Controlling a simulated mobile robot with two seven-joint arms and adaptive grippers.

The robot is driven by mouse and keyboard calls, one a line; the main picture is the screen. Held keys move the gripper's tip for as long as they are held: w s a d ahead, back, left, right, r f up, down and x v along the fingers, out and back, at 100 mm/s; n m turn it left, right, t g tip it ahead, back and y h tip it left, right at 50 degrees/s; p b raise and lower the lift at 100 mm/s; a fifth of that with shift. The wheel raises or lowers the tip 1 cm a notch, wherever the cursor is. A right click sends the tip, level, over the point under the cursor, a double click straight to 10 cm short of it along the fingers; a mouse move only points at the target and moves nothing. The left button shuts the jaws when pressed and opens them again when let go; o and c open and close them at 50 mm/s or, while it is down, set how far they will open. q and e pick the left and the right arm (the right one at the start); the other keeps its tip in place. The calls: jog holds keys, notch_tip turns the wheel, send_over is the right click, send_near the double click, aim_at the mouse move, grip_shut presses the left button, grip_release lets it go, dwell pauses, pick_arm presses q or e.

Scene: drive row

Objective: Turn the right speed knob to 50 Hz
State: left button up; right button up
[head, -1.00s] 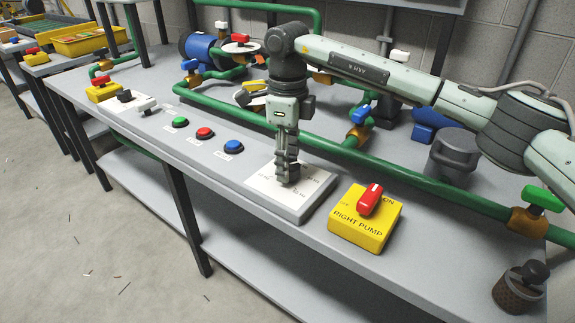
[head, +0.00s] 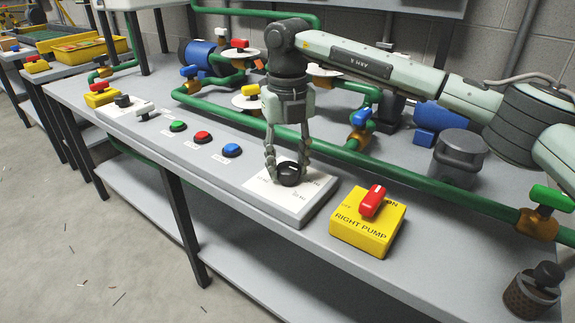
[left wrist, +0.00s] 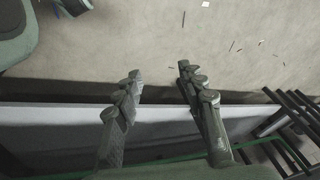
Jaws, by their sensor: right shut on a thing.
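The right speed knob (head: 290,173) is a dark round knob on a white-faced dial plate (head: 309,203) at the bench's front. My right gripper (head: 287,178) points straight down with one finger on each side of the knob and is shut on it. The fingers hide part of the knob and plate, and the small scale print is too small to read. My left gripper (left wrist: 158,74) shows in the left wrist view, with its fingers apart and nothing between them, above the floor and bench edge.
The yellow right pump box (head: 350,240) with its red switch (head: 373,201) stands just right of the plate. Blue (head: 232,150), red (head: 202,137) and green (head: 178,126) buttons lie to the left. A green pipe (head: 400,180) runs behind.

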aim_at(288, 166)
jog(key=m+b, duration=0.1)
jog(key=m, duration=0.4)
pick_arm(q)
jog(key=shift+a+v, duration=0.15)
jog(key=shift+v, duration=0.65)
jog(key=shift+a+v, duration=0.1)
jog(key=shift+v, duration=0.75)
pick_arm(e)
jog(key=shift+m, duration=0.8)
pick_arm(q)
jog(key=shift+s+a, duration=0.1)
jog(key=shift+w+r, duration=0.1)
jog(key=shift+w, duration=0.15)
pick_arm(e)
jog(key=o, duration=1.2)
jog(key=shift+c, duration=0.2)
pick_arm(q)
jog(key=shift+s, duration=0.1)
pick_arm(e)
notch_tip(288, 166, up, 12)
